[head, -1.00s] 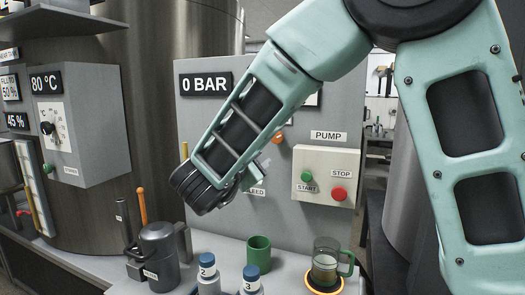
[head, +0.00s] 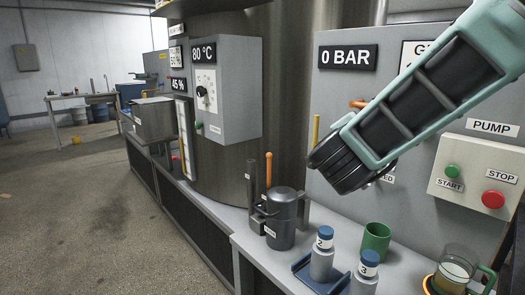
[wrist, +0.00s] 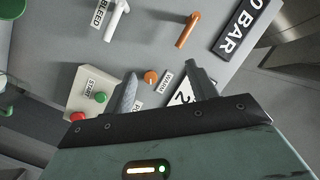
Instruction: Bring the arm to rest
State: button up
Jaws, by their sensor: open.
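My gripper (wrist: 163,82) shows in the wrist view with its two fingers apart and nothing between them. It faces the grey panel, seen tilted, with an orange knob (wrist: 151,77) appearing between the fingers. My arm enters the head view from the upper right and slants down to the left in front of the panel (head: 330,105). My gripper itself cannot be made out in the head view.
The pump box (head: 478,172) with start and stop buttons is right of my arm. The floor (head: 110,200) at left is clear.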

jog(key=s+a+f+n+g+y+p, duration=0.1)
jog(key=s+a+f+n+y, duration=0.15)
jog(key=a+n+y, duration=0.3)
jog(key=s+a+f+n+g+y, duration=0.2)
jog(key=s+a+n+y, duration=0.2)
jog(key=a, duration=0.3)
jog(key=s+a+f+n+g+y+p, duration=0.1)
jog(key=s+a+f+n+y, duration=0.2)
jog(key=a+n+y, duration=0.25)
jog(key=s+d+f+n+g+h, duration=0.1)
jog(key=s+d+f+n+g, duration=0.1)
jog(key=s, duration=0.5)
jog(key=s+d+f+n+g+h, duration=0.2)
jog(key=s+d+n+g, duration=0.1)
jog(key=s, duration=0.4)
jog(key=s+d+f+n+g+h, duration=0.1)
jog(key=s+d+f+n+g, duration=0.1)
jog(key=s, duration=0.5)
jog(key=f+n+g, duration=0.1)
jog(key=n+g, duration=0.1)
jog(key=g, duration=0.1)
jog(key=shift+s+d+h+p, duration=0.25)
jog(key=shift+h+p, duration=0.05)
jog(key=shift+p, duration=0.1)
